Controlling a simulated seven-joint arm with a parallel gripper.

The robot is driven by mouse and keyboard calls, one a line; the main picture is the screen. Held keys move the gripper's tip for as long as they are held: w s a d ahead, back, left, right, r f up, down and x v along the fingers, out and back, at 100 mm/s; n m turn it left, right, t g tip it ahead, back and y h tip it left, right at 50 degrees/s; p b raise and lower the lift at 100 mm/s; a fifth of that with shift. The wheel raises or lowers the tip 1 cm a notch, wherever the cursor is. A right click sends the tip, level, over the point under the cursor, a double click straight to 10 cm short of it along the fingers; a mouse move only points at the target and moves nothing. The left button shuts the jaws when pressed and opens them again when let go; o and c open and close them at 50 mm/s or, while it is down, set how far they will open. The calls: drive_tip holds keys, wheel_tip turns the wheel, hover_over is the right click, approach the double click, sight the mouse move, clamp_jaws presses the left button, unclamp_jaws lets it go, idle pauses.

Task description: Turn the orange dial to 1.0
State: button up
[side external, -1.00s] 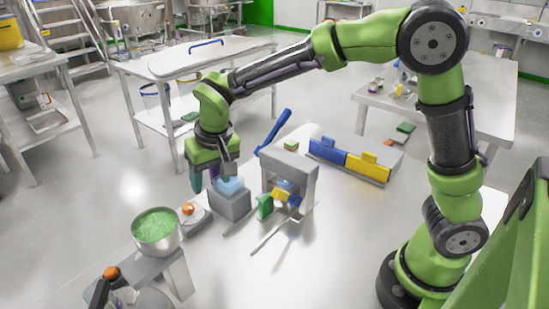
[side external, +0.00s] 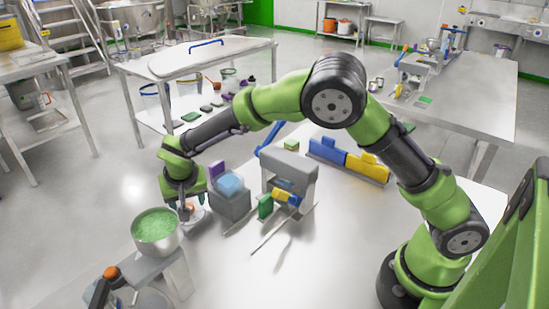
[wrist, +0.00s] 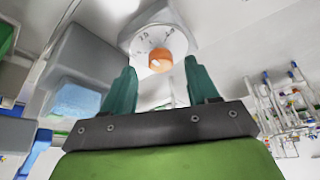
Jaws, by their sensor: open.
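The orange dial (wrist: 160,60) sits on a white housing with a scale of printed marks in the wrist view; the marks are too small and tilted to read surely. A lighter mark shows on the knob. My gripper (wrist: 160,72) is open, with its teal fingers to either side of the dial as seen from the wrist, and nothing held. Whether the fingers touch the knob cannot be told. In the side view, my gripper (side external: 188,203) is low over the dial (side external: 189,209), which is partly hidden by it.
A metal bowl of green granules (side external: 157,228) stands close in front of the dial. A grey block with a blue top (side external: 232,205) is just right of my gripper. A grey frame (side external: 290,166) stands farther right, with blue and yellow blocks (side external: 350,160) behind it.

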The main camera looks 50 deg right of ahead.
drive_tip(key=shift+x, duration=1)
drive_tip(key=c, duration=1)
drive_tip(key=shift+c, duration=0.2)
drive_tip(key=n, duration=0.2)
drive_tip(key=n+y, duration=0.1)
drive_tip(key=n, duration=0.1)
drive_tip(key=n+y, duration=0.1)
drive_tip(key=n, duration=0.1)
drive_tip(key=shift+d+t, duration=0.3)
drive_tip(key=shift+d, duration=0.05)
drive_tip(key=n+y, duration=0.1)
drive_tip(key=n, duration=0.2)
drive_tip(key=n+g+y, duration=0.1)
drive_tip(key=n, duration=0.1)
drive_tip(key=shift+d+n, duration=0.15)
drive_tip(key=shift+n, duration=0.25)
